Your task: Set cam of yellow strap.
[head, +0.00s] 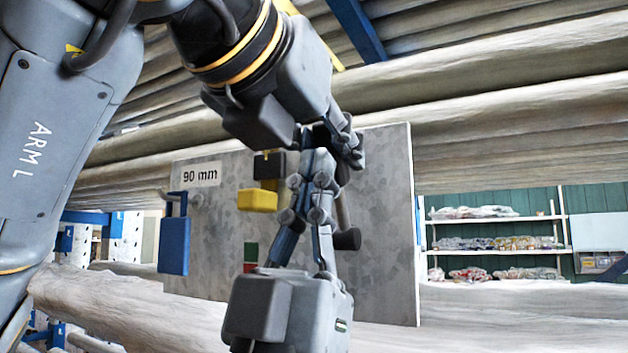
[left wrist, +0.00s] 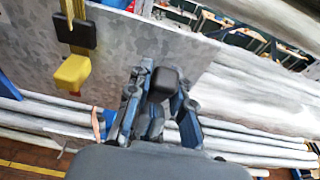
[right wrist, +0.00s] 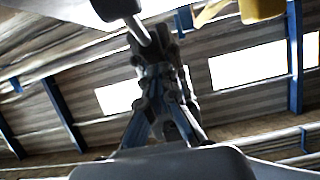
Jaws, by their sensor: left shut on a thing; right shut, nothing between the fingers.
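The yellow strap (left wrist: 68,12) runs down the grey plate in the left wrist view, through a black buckle (left wrist: 75,34). A yellow block (left wrist: 72,73) sits just below the buckle. In the head view the block (head: 257,200) and buckle (head: 269,166) are left of my grippers. My left gripper (head: 338,158) is shut on a grey rod (head: 342,210) with a black end (head: 347,240). That black end (left wrist: 163,82) also shows in the left wrist view. My right gripper (head: 308,178) is shut and empty, pointing up beside the rod; whether they touch is unclear.
The grey plate (head: 390,200), labelled "90 mm", stands behind my grippers. A blue lock-shaped block (head: 173,246) hangs at its left edge. Large pale logs or pipes (head: 520,110) run above and below. Shelves with bags (head: 490,243) stand far right.

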